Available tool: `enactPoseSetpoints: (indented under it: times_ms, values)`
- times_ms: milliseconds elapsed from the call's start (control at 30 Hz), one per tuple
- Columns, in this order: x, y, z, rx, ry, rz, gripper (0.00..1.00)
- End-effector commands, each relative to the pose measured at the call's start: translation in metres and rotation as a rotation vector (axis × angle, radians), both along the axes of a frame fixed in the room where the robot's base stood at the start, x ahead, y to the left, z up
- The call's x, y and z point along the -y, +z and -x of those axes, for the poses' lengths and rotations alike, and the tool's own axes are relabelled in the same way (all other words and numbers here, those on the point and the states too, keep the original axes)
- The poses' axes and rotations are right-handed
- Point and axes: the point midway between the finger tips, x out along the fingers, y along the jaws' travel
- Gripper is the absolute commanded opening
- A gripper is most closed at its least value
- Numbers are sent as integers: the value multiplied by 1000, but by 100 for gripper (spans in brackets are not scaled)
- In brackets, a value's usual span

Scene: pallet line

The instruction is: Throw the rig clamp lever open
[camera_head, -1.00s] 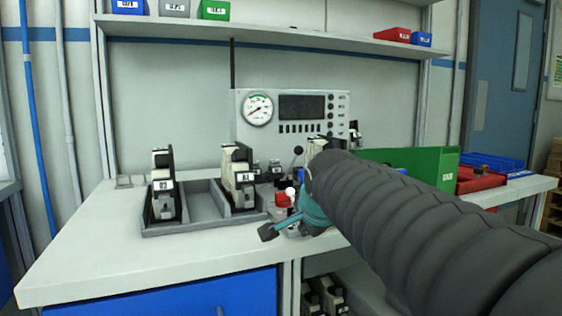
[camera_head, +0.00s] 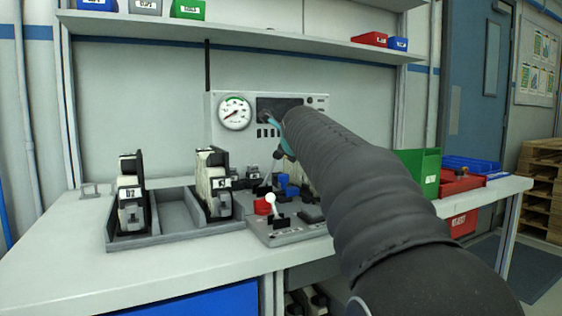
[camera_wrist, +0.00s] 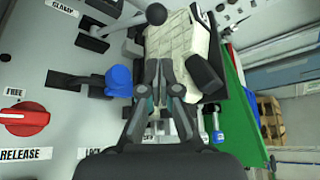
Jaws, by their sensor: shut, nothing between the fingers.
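The clamp lever, a pale rod with a black ball knob (camera_wrist: 156,14), runs from a black pivot block beside the CLAMP label (camera_wrist: 62,8) in the wrist view. It also shows as a slanted rod (camera_head: 268,172) left of my arm in the head view. My gripper (camera_wrist: 161,65) is shut and empty. In the wrist view its tips lie below the knob, in front of a cream and black unit (camera_wrist: 172,42); I cannot tell if they touch anything. In the head view my gripper (camera_head: 265,118) shows in front of the gauge panel, partly hidden by my arm.
A red knob (camera_wrist: 24,118) by the RELEASE label and a blue knob (camera_wrist: 118,80) are near the lever. A white-ball lever (camera_head: 271,198) stands at the rig's front. A grey tray (camera_head: 178,236) with upright units is left; a green bin (camera_head: 424,170) is right.

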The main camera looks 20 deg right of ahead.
Motion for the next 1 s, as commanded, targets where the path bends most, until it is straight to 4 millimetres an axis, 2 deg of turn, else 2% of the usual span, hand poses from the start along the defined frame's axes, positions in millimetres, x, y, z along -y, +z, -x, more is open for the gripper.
enactPoseSetpoints:
  times_ms: [167,400,600,800,1000]
  values:
    - [1,-6,-17,0,4,-3,0]
    - [11,-20,-54,-1,5,-2,0]
    - [19,-30,-77,-2,3,-2,0]
    - [24,-35,-87,0,1,-1,0]
    - [24,-35,-89,1,2,-1,0]
